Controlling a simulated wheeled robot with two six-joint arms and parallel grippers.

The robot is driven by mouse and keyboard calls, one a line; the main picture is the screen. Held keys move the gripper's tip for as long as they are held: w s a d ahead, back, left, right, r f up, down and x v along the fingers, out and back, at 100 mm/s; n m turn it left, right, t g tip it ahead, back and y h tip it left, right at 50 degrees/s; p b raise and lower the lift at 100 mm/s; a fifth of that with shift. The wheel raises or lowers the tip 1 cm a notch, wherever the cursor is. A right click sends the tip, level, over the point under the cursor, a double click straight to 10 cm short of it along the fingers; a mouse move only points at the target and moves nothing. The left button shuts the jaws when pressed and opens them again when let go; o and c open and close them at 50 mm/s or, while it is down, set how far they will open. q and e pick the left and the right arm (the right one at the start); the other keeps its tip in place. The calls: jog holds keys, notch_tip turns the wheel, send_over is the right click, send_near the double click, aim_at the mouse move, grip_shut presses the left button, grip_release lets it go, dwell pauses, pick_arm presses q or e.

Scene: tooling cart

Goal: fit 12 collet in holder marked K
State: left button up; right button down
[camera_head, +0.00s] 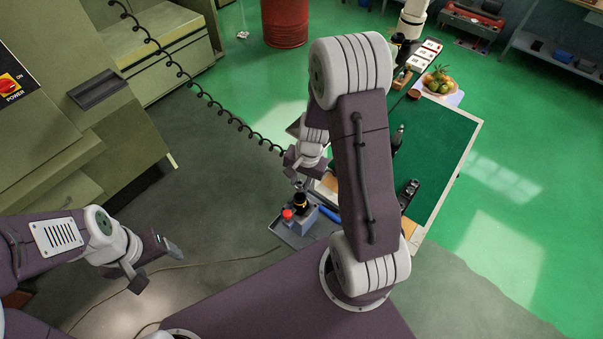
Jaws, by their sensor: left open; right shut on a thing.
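My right gripper (299,180) points down just above a small fixture at the cart's left end. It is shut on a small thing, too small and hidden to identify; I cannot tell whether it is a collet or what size. Below it, a black holder with a yellow band (301,203) stands upright in the grey fixture. I cannot tell whether the held thing touches it. No K or number is readable. My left gripper (155,264) is open and empty, low at the left, away from the cart.
A red knob (287,214) sits beside the holder, above a grey tray (289,234). My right arm hides the cart's middle. A machine (70,110) stands left; a coiled cable (200,92) hangs nearby.

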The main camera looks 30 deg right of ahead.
aim_at(301, 191)
jog(key=shift+a, duration=0.25)
jog(key=shift+w+d+f, duration=0.1)
jog(key=shift+d+f, duration=0.2)
jog(key=shift+d, duration=0.1)
jog(key=shift+f+b, duration=0.2)
jog(key=shift+b, duration=0.25)
jog(key=shift+a+f+b, duration=0.2)
jog(key=shift+f+b, duration=1.1)
jog(key=shift+f, duration=0.05)
jog(key=shift+d+f+b, duration=0.15)
jog(key=shift+f+b, duration=0.2)
jog(key=shift+f+b, duration=0.95)
jog(key=shift+f, duration=0.1)
